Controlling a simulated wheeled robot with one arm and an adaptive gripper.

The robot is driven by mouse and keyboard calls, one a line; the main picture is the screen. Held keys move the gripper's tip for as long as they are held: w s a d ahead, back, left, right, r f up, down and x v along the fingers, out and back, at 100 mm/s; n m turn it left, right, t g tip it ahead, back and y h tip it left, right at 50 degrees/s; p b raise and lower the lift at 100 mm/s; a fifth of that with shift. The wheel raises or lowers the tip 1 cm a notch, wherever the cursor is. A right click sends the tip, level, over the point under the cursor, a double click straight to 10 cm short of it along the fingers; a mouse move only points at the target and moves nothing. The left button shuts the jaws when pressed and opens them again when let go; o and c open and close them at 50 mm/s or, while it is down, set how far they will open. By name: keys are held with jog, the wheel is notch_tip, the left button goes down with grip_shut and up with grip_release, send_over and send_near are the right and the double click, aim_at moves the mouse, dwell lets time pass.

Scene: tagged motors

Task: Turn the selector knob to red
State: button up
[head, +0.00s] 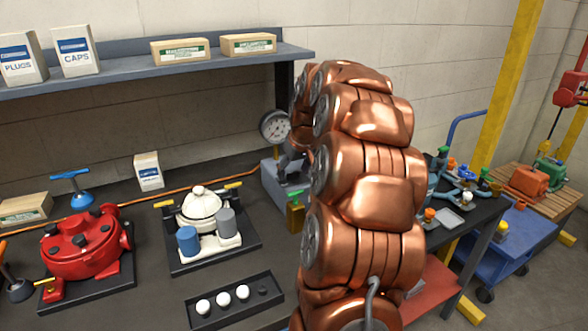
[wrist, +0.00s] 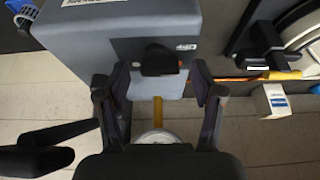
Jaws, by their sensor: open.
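The selector knob looks like the dark block (wrist: 160,60) on the blue-grey box (wrist: 100,52) in the wrist view. No red mark is readable near it; a small pale label (wrist: 186,46) sits beside it. My gripper (wrist: 158,92) is open, with one finger on each side of the knob in the picture. I cannot tell whether the fingers touch it. In the head view my gripper (head: 291,167) is at the blue-grey box (head: 272,185), by the round gauge (head: 274,126). My copper arm covers the area to the right, and the knob cannot be made out there.
The gauge also shows in the wrist view (wrist: 159,137), between the finger bases. On the bench, a white pump (head: 199,207) on a black tray, a red motor (head: 82,246) and a rack of white balls (head: 235,298) stand left. A green-handled brass valve (head: 295,213) stands close to the box.

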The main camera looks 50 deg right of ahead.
jog(key=shift+c, duration=0.4)
jog(key=c, duration=1.1)
jog(key=shift+o, duration=0.2)
jog(key=shift+f+m+b, duration=0.1)
jog(key=shift+m+b, duration=0.3)
jog(key=shift+b, duration=0.1)
jog(key=m+g+h+b, duration=0.1)
jog(key=m+b, duration=0.1)
jog(key=m, duration=0.1)
jog(key=shift+f, duration=0.15)
jog(key=m+b, duration=0.1)
jog(key=m, duration=0.1)
jog(key=m+g+h+b, duration=0.1)
jog(key=m+b, duration=0.1)
jog(key=shift+w+m+h, duration=0.2)
jog(key=shift+m+h, duration=0.1)
jog(key=m+g+b, duration=0.1)
jog(key=m, duration=0.2)
jog(key=m+g+b, duration=0.1)
jog(key=m, duration=0.2)
jog(key=shift+w+g+b, duration=0.2)
jog(key=shift+g+b, duration=0.1)
jog(key=shift+d+m+g+b, duration=0.1)
jog(key=shift+m+g+b, duration=0.4)
jog(key=shift+m, duration=1.1)
jog(key=shift+r, duration=0.25)
